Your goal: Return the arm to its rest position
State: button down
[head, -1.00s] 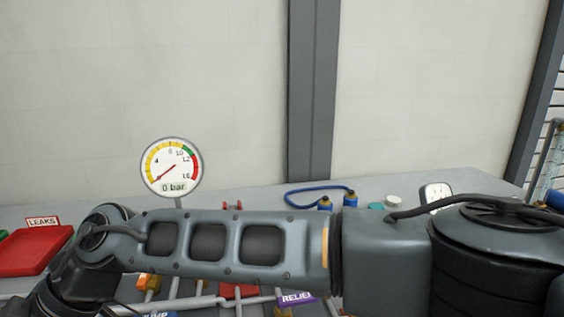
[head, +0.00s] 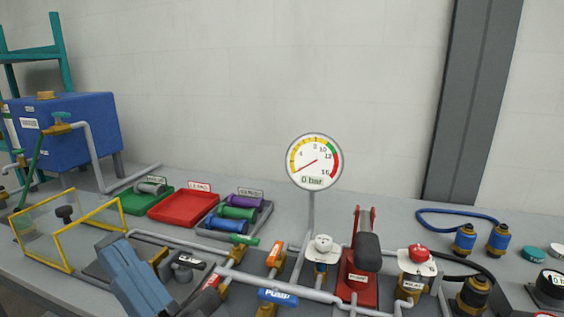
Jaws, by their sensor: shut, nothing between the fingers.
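My gripper does not show in the head view, and none of my arm can be made out for sure. The arm's rest position cannot be seen from here. The bench (head: 390,213) with the pump skid is in clear sight, with the round gauge (head: 314,162) standing on its post and its needle low, above a display that reads 0 bar.
A red tray (head: 187,207) lies left of the gauge, between a green tray and a grey tray with coloured cylinders. A red hand pump (head: 358,280), a red-topped valve (head: 417,258) and a yellow-framed clear guard (head: 95,222) stand up. A blue tank (head: 75,130) is at left.

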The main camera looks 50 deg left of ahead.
jog(key=w+d+f+m+t+h, duration=0.3)
jog(key=d+f+m+t+h, duration=0.2)
jog(key=d+m+t, duration=0.3)
jog(key=w+d+f+m+t+h, duration=0.2)
jog(key=d+f+m+t+h, duration=0.2)
jog(key=d+m+t+h, duration=0.45)
jog(key=w+d+f+m+t+h, duration=0.3)
jog(key=d+f+m+t, duration=0.25)
jog(key=d+t, duration=0.55)
jog(key=s+d+f+g+h, duration=0.2)
jog(key=s+d+h, duration=0.3)
jog(key=s+d, duration=0.3)
jog(key=s+d+f+n+g+h, duration=0.1)
jog(key=s+d+f+g+h, duration=0.2)
jog(key=s+d, duration=0.5)
jog(key=d+f+h, duration=0.1)
jog(key=d+f, duration=0.1)
jog(key=d, duration=0.4)
jog(key=shift+d+h, duration=0.3)
jog(key=shift+h, duration=0.05)
